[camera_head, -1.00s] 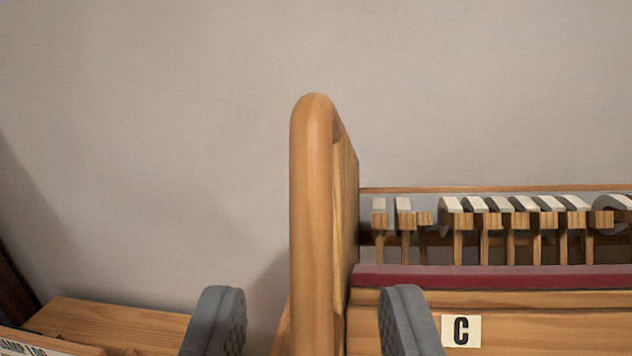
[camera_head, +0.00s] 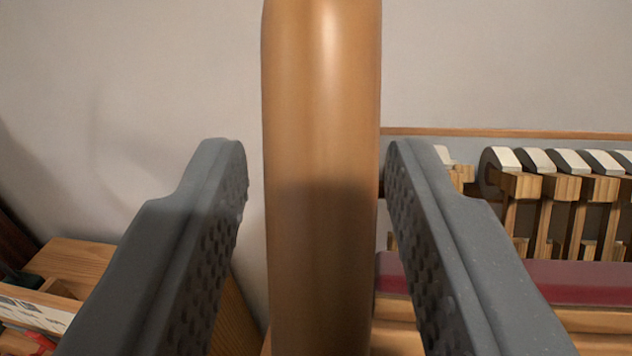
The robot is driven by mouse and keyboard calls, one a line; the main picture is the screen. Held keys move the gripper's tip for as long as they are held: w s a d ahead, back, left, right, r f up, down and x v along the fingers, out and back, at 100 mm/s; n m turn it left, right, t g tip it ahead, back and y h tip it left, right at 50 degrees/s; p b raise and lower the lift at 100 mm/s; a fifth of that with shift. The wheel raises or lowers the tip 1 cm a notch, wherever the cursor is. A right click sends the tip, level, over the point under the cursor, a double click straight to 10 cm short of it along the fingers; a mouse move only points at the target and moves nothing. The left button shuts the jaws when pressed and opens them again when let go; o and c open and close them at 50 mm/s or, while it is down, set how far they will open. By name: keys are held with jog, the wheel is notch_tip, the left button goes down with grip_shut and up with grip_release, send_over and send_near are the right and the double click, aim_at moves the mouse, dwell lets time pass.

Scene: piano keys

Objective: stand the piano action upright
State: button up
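The piano action fills the right side of the view. Its rounded wooden end post (camera_head: 322,120) stands upright in the centre, very close to the camera. A row of white-topped hammers (camera_head: 560,185) on wooden shanks and a dark red rail (camera_head: 580,280) run to the right of it. My gripper (camera_head: 317,165) is open, with one grey textured finger on each side of the post. A narrow gap shows left of the post and a thinner one right of it. The right finger hides part of the hammers and the rail. The post's top and foot are out of view.
A wooden box or tray (camera_head: 85,262) with papers and a red item (camera_head: 35,340) lies at the lower left. A plain pale wall (camera_head: 130,70) stands behind. The space between the box and the post is partly hidden by my left finger.

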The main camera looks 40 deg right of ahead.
grip_shut()
jog(key=shift+d+r, duration=0.1)
